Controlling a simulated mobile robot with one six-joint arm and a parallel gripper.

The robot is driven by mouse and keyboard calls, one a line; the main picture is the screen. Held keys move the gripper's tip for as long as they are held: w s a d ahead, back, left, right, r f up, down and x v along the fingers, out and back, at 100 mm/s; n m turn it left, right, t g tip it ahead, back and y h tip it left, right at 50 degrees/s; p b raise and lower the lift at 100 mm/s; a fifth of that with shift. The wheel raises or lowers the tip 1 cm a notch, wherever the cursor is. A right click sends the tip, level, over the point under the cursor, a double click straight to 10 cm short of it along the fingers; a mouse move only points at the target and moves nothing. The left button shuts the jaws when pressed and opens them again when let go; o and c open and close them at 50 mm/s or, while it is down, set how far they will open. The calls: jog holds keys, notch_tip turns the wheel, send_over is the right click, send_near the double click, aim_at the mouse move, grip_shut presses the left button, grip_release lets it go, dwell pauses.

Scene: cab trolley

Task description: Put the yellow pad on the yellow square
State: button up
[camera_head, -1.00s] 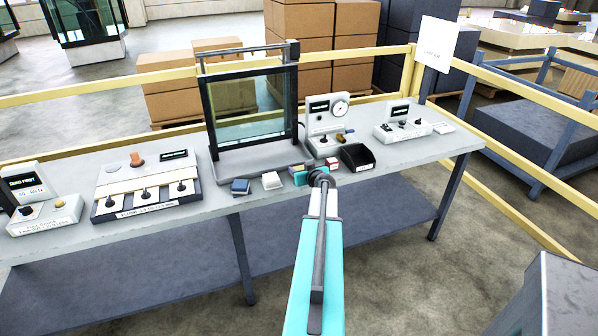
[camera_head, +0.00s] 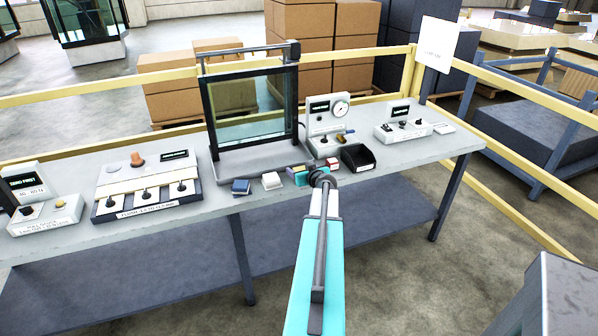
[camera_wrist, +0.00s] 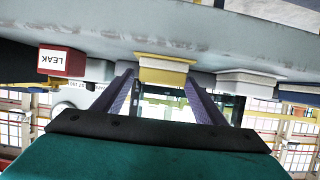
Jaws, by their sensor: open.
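The yellow pad (camera_wrist: 163,72) is in the wrist view, which looks upside down, with the table surface above it. It rests on the table's surface beyond my fingertips, between their two lines. My gripper (camera_wrist: 158,84) is open, one finger on each side, with nothing held. In the head view my gripper (camera_head: 318,178) is at the front edge of the table, and my arm end partly hides the small coloured pads there. A bit of yellow (camera_head: 297,168) shows just left of it. I cannot make out the yellow square for certain in either view.
A red block marked LEAK (camera_wrist: 62,62) and a pale pad (camera_wrist: 247,82) flank the yellow pad. A blue pad (camera_head: 240,187), a white pad (camera_head: 271,181) and a black bin (camera_head: 357,158) stand along the table (camera_head: 215,205). A glass-panelled frame (camera_head: 250,108) rises behind.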

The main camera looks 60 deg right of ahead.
jog(key=b+v, duration=0.3)
jog(key=v, duration=0.8)
jog(key=shift+a, duration=0.15)
jog(key=shift+s+r, duration=0.1)
jog(key=shift+s, duration=0.05)
dwell(0.6)
dwell(0.3)
